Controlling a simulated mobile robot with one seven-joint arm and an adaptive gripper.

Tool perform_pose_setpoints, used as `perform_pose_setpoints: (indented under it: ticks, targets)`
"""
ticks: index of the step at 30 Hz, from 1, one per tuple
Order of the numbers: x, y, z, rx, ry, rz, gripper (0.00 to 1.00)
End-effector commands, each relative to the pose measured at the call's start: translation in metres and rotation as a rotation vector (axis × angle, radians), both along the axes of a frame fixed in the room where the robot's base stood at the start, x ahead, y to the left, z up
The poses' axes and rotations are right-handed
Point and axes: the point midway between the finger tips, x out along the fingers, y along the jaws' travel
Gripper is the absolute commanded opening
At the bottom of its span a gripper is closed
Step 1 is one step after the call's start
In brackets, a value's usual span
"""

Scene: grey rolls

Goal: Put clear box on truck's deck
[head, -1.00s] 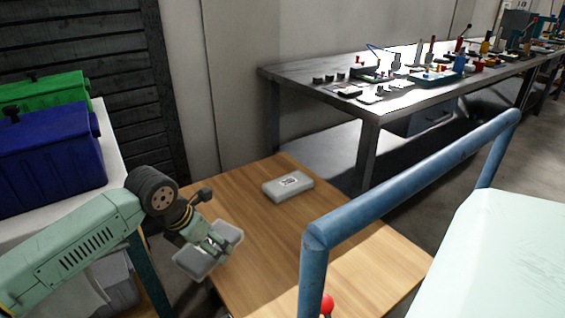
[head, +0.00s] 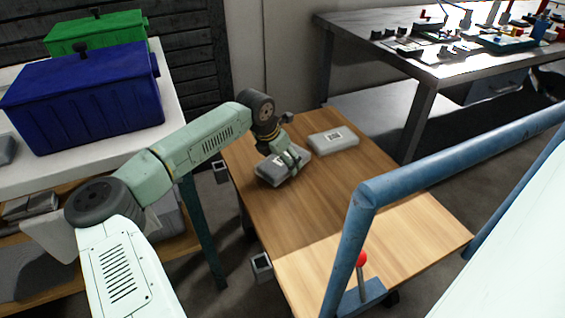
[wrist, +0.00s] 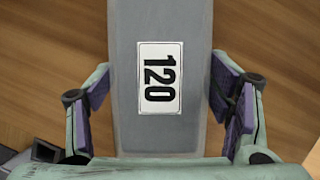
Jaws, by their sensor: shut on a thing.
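A clear, greyish box (head: 272,174) is in my gripper (head: 288,160), over the left part of the truck's wooden deck (head: 335,200). The head view does not settle whether its underside touches the deck. In the wrist view the box (wrist: 160,25) carries a white label reading 120 and lies between the purple-padded fingers of my gripper (wrist: 165,100), which is shut on it. Wood grain shows on both sides below it.
A second labelled grey box (head: 333,142) lies on the deck just right of the held one. The truck's blue handle (head: 440,160) rises at the deck's front right. Blue (head: 85,100) and green (head: 95,32) bins stand on the left table.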

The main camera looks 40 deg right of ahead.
Motion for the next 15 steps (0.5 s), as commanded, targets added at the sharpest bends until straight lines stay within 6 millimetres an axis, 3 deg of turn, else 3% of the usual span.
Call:
perform_pose_setpoints:
  ticks: [3,14,15]
  targets:
    - [-0.001,0.0,-0.015,0.001,0.002,0.0,0.41]
    - [0.0,0.0,-0.021,0.0,0.0,0.0,0.41]
    - [0.0,0.001,-0.02,0.0,0.0,0.0,0.76]
